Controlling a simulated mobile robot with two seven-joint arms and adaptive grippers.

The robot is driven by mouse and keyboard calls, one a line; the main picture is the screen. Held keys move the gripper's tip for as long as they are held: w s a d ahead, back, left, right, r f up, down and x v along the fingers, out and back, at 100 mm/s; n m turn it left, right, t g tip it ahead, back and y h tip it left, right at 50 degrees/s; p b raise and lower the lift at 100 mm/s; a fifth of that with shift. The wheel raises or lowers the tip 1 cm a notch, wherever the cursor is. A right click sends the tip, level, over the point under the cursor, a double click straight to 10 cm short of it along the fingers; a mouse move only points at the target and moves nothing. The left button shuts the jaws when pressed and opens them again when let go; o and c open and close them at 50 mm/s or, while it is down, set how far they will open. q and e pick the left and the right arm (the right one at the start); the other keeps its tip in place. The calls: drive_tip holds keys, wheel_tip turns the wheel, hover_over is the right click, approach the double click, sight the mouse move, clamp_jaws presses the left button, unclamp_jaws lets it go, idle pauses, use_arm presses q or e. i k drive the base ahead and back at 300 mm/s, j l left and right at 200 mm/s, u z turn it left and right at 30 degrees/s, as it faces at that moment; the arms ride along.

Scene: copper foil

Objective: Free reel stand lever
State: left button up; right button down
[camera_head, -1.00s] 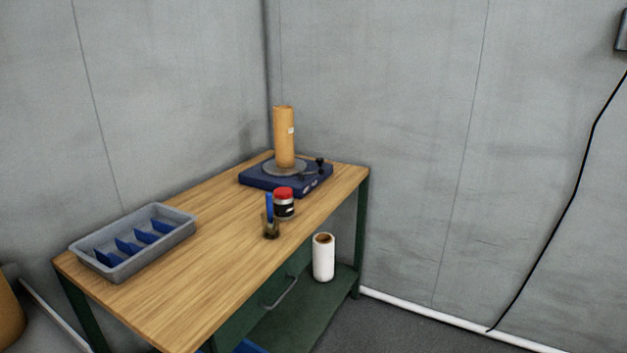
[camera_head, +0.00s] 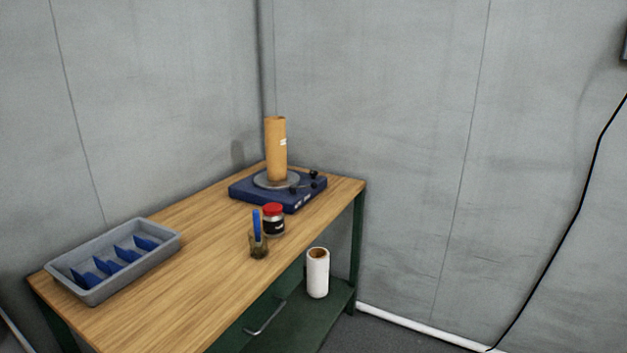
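The reel stand (camera_head: 302,201) is a low dark blue base at the far end of the wooden bench, near the wall corner. A grey disc (camera_head: 262,181) on it bears an upright copper-brown roll (camera_head: 275,150) with a small white label. A small dark lever (camera_head: 305,182) with a black knob lies at the right of the disc; its exact position is too small to tell. Neither of my grippers is in view.
The wooden bench (camera_head: 190,272) holds a jar with a red lid (camera_head: 273,220), a cup with a blue-handled tool (camera_head: 258,247) and a grey divided tray (camera_head: 75,291). A white roll (camera_head: 317,274) stands on the green lower shelf (camera_head: 310,316). A black cable (camera_head: 570,225) hangs at right.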

sight(293, 188)
drive_tip(key=i+l+u, duration=0.15)
drive_tip(key=i+l, duration=0.15)
drive_tip(key=i+l+u, duration=0.1)
drive_tip(key=i+l, duration=0.2)
drive_tip(key=i+l+u, duration=0.15)
drive_tip(key=i+l, duration=0.15)
drive_tip(key=i+l+u, duration=0.15)
drive_tip(key=l, duration=0.3)
drive_tip(key=i+l+u, duration=0.15)
drive_tip(key=i+l, duration=0.2)
drive_tip(key=i+l+u, duration=0.1)
drive_tip(key=l, duration=0.4)
drive_tip(key=i, duration=0.1)
